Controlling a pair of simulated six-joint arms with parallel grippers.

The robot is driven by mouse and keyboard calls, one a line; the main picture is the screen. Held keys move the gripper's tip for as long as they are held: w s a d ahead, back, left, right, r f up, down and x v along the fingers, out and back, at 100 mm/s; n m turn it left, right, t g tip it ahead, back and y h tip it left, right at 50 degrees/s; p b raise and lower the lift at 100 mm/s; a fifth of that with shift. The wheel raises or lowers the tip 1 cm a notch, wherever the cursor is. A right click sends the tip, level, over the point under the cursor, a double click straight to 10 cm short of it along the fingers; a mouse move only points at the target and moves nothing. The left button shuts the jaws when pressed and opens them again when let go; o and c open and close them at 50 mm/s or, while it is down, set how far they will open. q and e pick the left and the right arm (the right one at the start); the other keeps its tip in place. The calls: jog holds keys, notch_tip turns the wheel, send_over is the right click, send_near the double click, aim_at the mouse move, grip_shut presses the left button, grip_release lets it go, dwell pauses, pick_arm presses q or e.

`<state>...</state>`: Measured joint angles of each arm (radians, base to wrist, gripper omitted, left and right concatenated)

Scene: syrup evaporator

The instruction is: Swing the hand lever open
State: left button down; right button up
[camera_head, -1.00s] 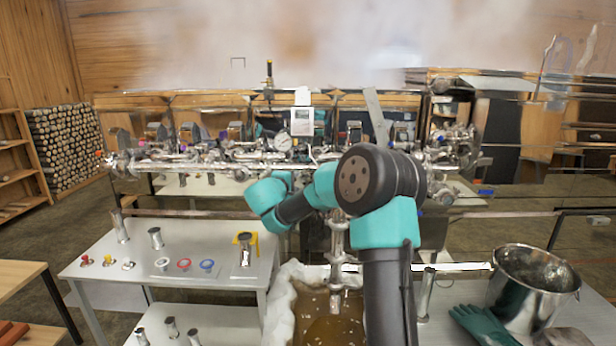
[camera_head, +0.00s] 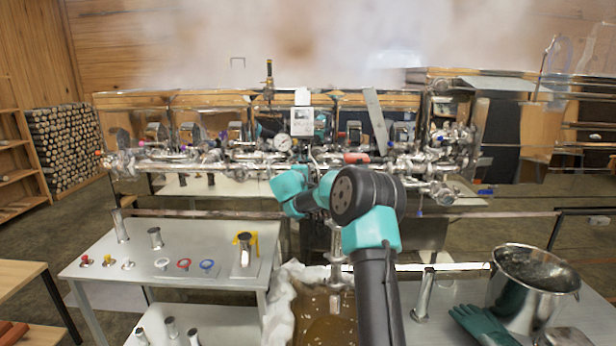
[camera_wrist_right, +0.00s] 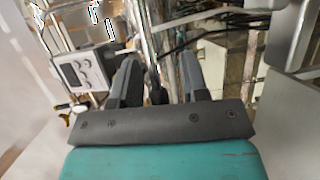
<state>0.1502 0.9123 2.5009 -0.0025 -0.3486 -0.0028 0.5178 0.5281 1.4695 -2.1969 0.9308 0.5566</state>
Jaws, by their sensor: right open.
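A row of shiny metal pipes and valves (camera_head: 220,160) runs along the front of the evaporator. A red handle (camera_head: 356,158) lies level on it, right of the gauge, and a small blue handle (camera_head: 487,191) is at its right end. I cannot tell which is the hand lever. My right gripper (camera_wrist_right: 157,72) is open in the right wrist view, with a dark upright bar between or behind its fingers; contact is unclear. In the head view my right arm reaches to the pipes, its fingers mostly hidden. My left gripper is not in view.
A grey box with knobs (camera_wrist_right: 85,70) is left of the fingers in the wrist view. A gauge (camera_head: 282,142) is on the pipes. A white table (camera_head: 130,245) with fittings stands front left. A steel pot (camera_head: 530,300) and green gloves (camera_head: 482,325) are front right. Steam hangs above.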

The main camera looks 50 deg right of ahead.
grip_shut()
dwell(0.3)
jog(key=shift+a, duration=0.15)
